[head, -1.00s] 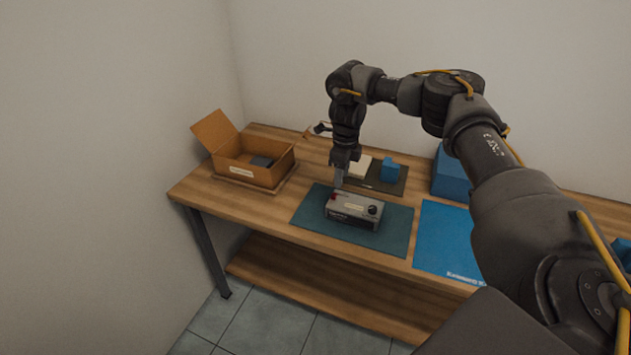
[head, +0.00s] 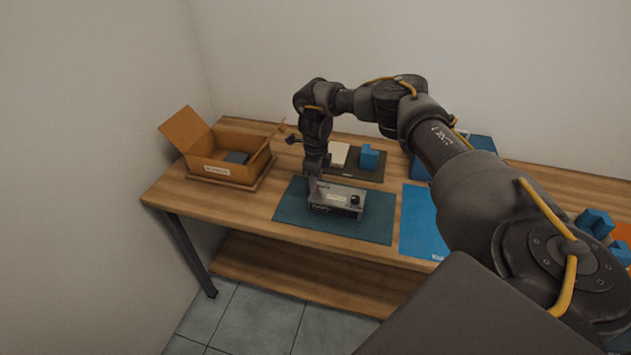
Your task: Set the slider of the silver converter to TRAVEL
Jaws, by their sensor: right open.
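The silver converter (head: 337,199) is a small grey box with a black knob and a pale label. It sits on the dark teal mat (head: 372,228) on the wooden table. My right gripper (head: 313,188) points down at the converter's left end, with its fingertips at or very near the top face. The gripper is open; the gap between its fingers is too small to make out. The slider and its markings cannot be made out, and the gripper covers the left end of the box. My left gripper is not in view.
An open cardboard box (head: 225,168) with a dark item inside stands at the table's left. Behind the converter, a dark tray (head: 358,176) holds a cream block and a blue block (head: 369,157). A blue mat (head: 420,222) lies to the right, with a blue bin (head: 478,144) behind.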

